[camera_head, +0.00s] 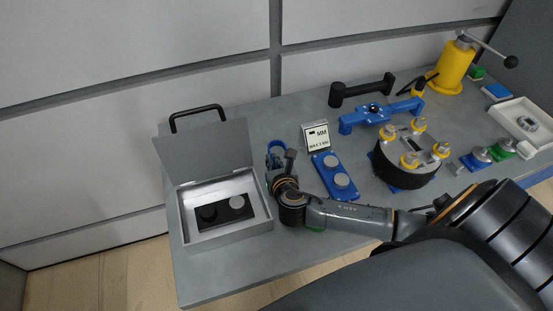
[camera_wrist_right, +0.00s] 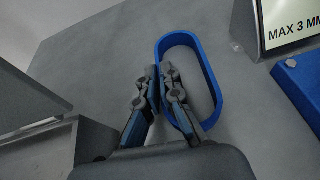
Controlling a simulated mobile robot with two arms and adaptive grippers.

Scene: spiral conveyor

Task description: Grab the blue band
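The blue band (camera_wrist_right: 212,88) is an upright-edged oval loop on the grey table in the right wrist view. In the head view the band (camera_head: 277,145) shows just beyond my right gripper (camera_head: 284,163), partly hidden by it. In the wrist view my right gripper (camera_wrist_right: 158,72) has its fingertips close together at the band's left wall, one finger outside the loop and one over its inside. The fingers look closed on that wall, which they partly hide. The band appears to be at table level. My left gripper is not in view.
An open grey case (camera_head: 187,236) with a raised lid stands left of the gripper. A "MAX 3 MM" sign (camera_head: 317,136) and a blue plate with two grey discs (camera_head: 333,188) stand close on the right. A round black fixture (camera_head: 405,176) is further right.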

